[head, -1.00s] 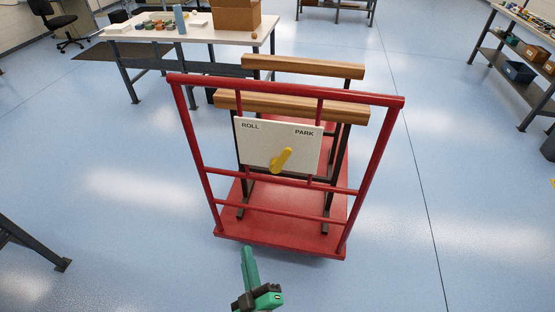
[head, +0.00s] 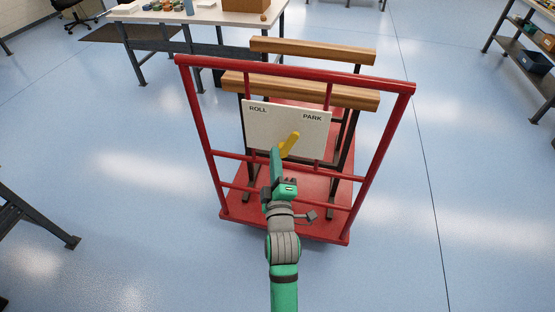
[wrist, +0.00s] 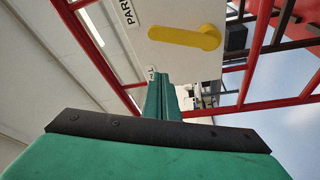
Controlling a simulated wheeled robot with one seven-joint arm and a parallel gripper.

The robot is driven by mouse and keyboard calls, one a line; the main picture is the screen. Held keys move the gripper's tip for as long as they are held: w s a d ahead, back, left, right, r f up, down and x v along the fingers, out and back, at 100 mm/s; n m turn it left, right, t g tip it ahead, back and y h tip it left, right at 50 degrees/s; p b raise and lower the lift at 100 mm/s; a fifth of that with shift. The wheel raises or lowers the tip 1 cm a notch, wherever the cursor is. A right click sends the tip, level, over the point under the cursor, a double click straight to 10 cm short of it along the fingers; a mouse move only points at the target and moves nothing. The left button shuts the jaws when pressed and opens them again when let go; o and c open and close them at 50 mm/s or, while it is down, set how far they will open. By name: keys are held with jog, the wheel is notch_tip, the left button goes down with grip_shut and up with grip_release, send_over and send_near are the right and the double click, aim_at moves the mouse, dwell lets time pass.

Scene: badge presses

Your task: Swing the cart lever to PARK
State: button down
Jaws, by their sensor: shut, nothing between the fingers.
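The yellow lever (head: 289,146) is on a white plate (head: 262,128) at the near end of a red cart (head: 220,190). It points up and leans right, towards the word PARK at the plate's upper right; ROLL is at the upper left. My gripper (head: 275,152) is shut and empty, its tip just left of the lever, on the ROLL side, over the plate's lower part. In the wrist view the lever (wrist: 182,37) is clear of my fingers (wrist: 159,78), with a gap between. PARK shows beside it; ROLL is mostly hidden by my fingers.
The cart's red frame surrounds the plate, with a top rail (head: 300,75) above and crossbars below. Wooden beams (head: 310,92) lie behind it on dark stands. A worktable (head: 200,15) stands at the back left, shelves at right. The floor around the cart is open.

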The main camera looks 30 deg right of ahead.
aim_at(285, 144)
jog(key=shift+w+d+f, duration=0.1)
jog(key=shift+w+d, duration=0.6)
jog(key=shift+d, duration=0.25)
jog(key=shift+w+d+f, duration=0.15)
jog(key=shift+w+d, duration=0.6)
jog(key=shift+d, duration=0.2)
jog(key=shift+w+d+f, duration=0.1)
jog(key=shift+w+d, duration=0.6)
jog(key=shift+d, duration=0.25)
